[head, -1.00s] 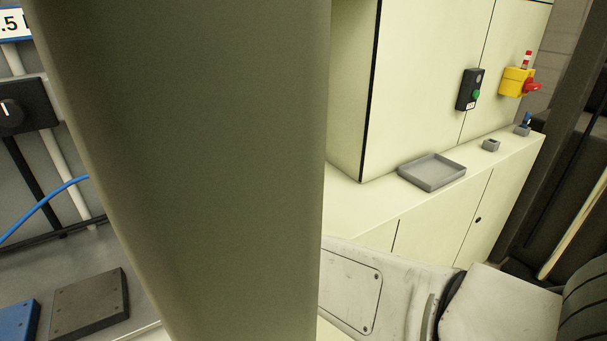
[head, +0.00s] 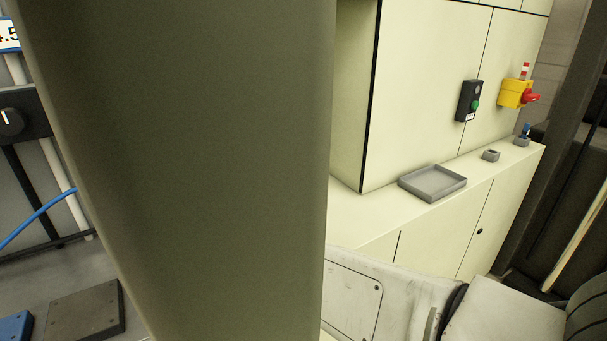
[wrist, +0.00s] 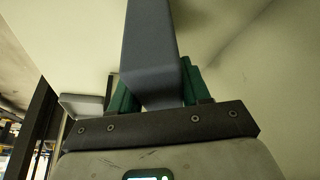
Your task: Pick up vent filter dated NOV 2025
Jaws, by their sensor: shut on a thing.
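My gripper (wrist: 157,88) shows in the wrist view with two green fingers. It is shut on a long blue-grey block (wrist: 150,40), which stands between the fingers and runs out past the top of the picture. No date or label shows on the visible faces of the block, so I cannot tell whether it is the NOV 2025 vent filter. The head view does not show the gripper or the block.
In the head view a shallow grey tray (head: 432,184) sits on the pale cabinet ledge. Small grey holders (head: 491,155) stand farther along it. A black switch box (head: 469,101) and yellow isolator (head: 515,93) are on the cabinet.

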